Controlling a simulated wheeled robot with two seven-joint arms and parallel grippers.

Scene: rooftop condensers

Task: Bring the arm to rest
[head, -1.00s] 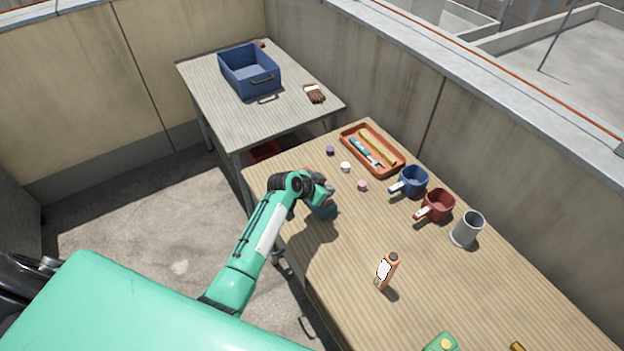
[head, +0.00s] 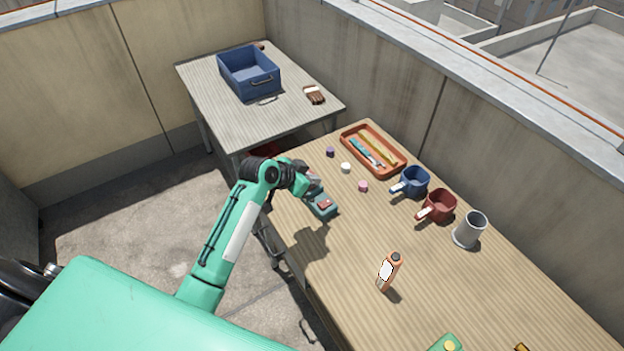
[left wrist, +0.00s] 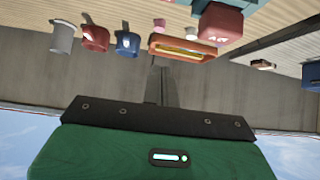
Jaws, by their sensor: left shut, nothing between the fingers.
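My left arm comes in from the left over the near-left edge of the wooden table (head: 420,265). Its gripper (head: 312,184) is shut and empty, close to a small teal box (head: 322,208) with a reddish top; whether they touch is hard to tell in the head view. In the left wrist view, which is upside down, the shut fingers (left wrist: 160,82) stand clear of everything, and the reddish block (left wrist: 218,24) with teal beside it shows at the top. My right gripper is not in view.
Near the arm are an orange tray (head: 398,172), several small caps, a blue mug (head: 414,181), a red mug (head: 439,206), a grey mug (head: 469,229) and an orange bottle (head: 388,272). Walls stand behind.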

